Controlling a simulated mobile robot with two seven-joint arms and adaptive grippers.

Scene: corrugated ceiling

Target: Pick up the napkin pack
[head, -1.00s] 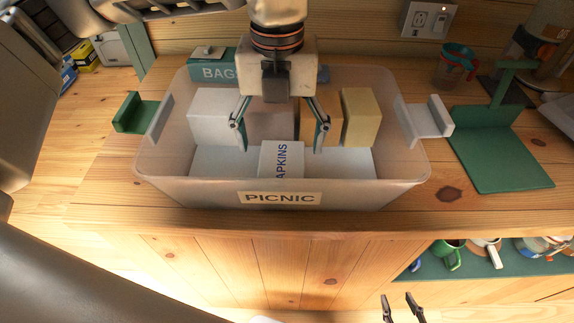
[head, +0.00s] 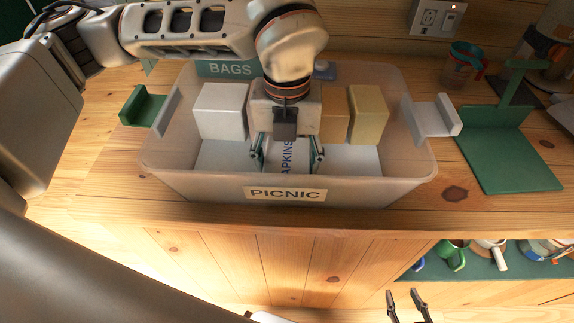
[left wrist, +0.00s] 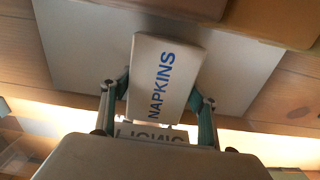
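The napkin pack (head: 287,165) is a white block with blue NAPKINS lettering, inside the clear plastic PICNIC bin (head: 229,187), near its front wall. It also shows in the left wrist view (left wrist: 165,75). My left gripper (head: 287,158) points down into the bin, its fingers apart on either side of the pack. In the left wrist view its fingertips (left wrist: 160,80) lie close to the pack's two sides; contact is not clear. The gripper body hides the pack's far part in the head view. My right gripper (head: 408,303) is open and empty, low in front of the counter.
The bin also holds a white block (head: 220,111) and tan blocks (head: 368,115) along its back. A teal BAGS box (head: 228,69) stands behind it. A green stand (head: 508,160) and a cup (head: 464,66) are to the right. Mugs sit on a shelf below.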

